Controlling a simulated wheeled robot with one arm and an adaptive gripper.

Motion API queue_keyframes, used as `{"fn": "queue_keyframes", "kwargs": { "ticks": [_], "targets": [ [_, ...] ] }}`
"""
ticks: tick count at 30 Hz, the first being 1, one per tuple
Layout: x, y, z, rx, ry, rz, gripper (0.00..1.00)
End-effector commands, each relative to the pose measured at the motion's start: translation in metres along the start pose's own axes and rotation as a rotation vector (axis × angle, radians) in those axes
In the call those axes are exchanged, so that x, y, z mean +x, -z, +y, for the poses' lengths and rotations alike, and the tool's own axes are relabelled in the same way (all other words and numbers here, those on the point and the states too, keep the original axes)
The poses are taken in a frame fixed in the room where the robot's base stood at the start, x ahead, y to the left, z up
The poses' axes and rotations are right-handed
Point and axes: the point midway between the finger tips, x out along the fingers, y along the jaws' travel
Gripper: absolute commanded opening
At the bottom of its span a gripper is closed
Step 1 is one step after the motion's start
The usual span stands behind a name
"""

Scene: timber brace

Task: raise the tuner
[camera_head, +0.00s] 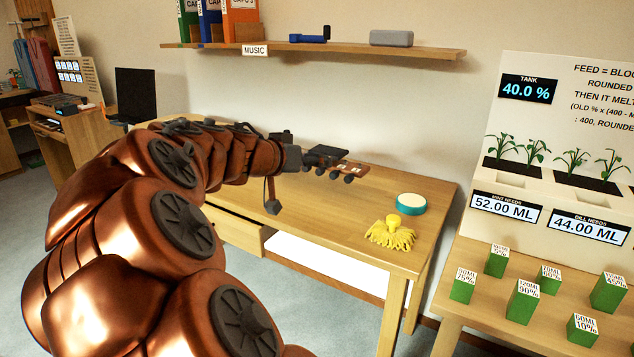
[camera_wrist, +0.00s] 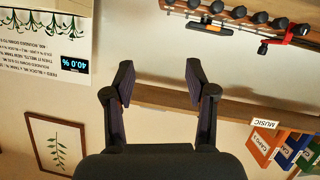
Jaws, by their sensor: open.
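My gripper (camera_wrist: 160,82) is open, with nothing between its two dark fingers. A blue device (camera_head: 310,37) and a grey rounded box (camera_head: 391,38) lie on the wall shelf (camera_head: 440,53) labelled MUSIC, above my gripper. In the upside-down wrist view, a brown strip (camera_wrist: 228,16) carries several black knobs. A black piece with an orange bar (camera_wrist: 208,27) and a red clamp-like piece (camera_wrist: 290,36) are beside it. I cannot tell which object is the tuner.
Binders (camera_head: 241,20) stand at the shelf's left end. A teal-rimmed round item (camera_head: 411,204) and a yellow mop-like item (camera_head: 391,234) are on the table (camera_head: 330,225). Its drawer (camera_head: 235,228) looks open. Green blocks (camera_head: 522,302) stand on a table at right.

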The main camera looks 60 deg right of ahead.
Motion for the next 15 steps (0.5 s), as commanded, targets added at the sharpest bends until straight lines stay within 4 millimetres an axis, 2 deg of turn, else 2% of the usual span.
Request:
{"fn": "queue_keyframes", "kwargs": {
  "ticks": [1, 6, 9, 15],
  "targets": [
    [0.018, -0.011, -0.009, 0.026, -0.015, 0.044, 0.56],
    [0.052, -0.007, -0.04, 0.109, -0.01, 0.192, 0.56],
    [0.071, -0.009, -0.059, 0.144, 0.005, 0.262, 0.56],
    [0.096, -0.016, -0.094, 0.184, 0.053, 0.349, 0.56]
  ]
}}
